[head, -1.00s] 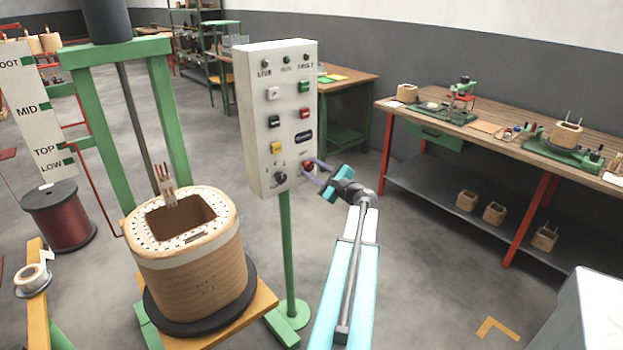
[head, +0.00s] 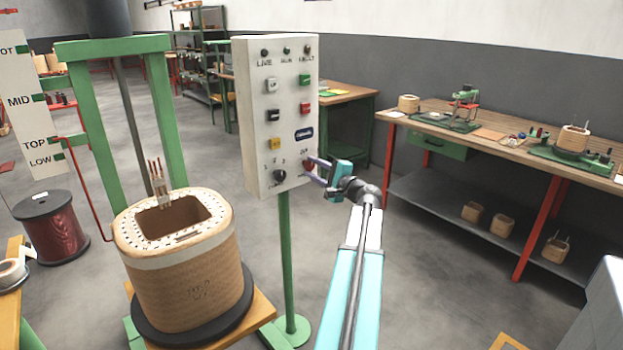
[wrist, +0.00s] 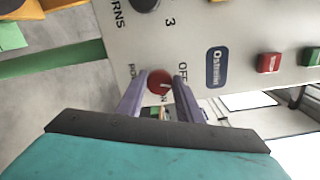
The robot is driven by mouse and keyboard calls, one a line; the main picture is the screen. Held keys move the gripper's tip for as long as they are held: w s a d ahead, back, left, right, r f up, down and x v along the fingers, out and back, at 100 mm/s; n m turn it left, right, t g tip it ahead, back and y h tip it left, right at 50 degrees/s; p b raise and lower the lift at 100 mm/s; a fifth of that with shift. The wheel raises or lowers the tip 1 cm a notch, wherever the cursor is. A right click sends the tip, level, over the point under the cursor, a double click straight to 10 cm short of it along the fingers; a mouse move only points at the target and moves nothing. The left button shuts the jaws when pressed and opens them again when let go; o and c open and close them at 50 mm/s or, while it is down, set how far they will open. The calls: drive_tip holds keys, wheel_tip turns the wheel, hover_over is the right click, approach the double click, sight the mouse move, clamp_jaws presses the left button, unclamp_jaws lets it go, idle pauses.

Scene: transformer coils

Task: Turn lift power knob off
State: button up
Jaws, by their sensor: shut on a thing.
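The red power knob (head: 308,165) is at the lower right of the white control box (head: 252,130). In the wrist view the red knob (wrist: 159,81) sits between the two purple fingers of my gripper (wrist: 162,88), which are shut on it. The lettering OFF (wrist: 184,75) is to the right of the knob there. A pale mark shows on the knob, but I cannot tell which label it points to. In the head view my gripper (head: 313,168) reaches the box from the right.
A black selector knob (head: 280,176) sits left of the red one, with several push buttons above. A large wooden coil (head: 190,275) stands on a stand left of the box's green post (head: 285,260). A workbench (head: 500,140) is at the right.

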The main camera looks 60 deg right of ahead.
drive_tip(key=shift+w+f+n+b, duration=0.1)
drive_tip(key=shift+f+n+b, duration=0.1)
drive_tip(key=shift+n+b, duration=1.45)
drive_tip(key=shift+b, duration=0.5)
drive_tip(key=shift+r+n+b, duration=0.2)
drive_tip(key=shift+n+b, duration=0.05)
drive_tip(key=shift+b, duration=0.1)
drive_tip(key=o, duration=1)
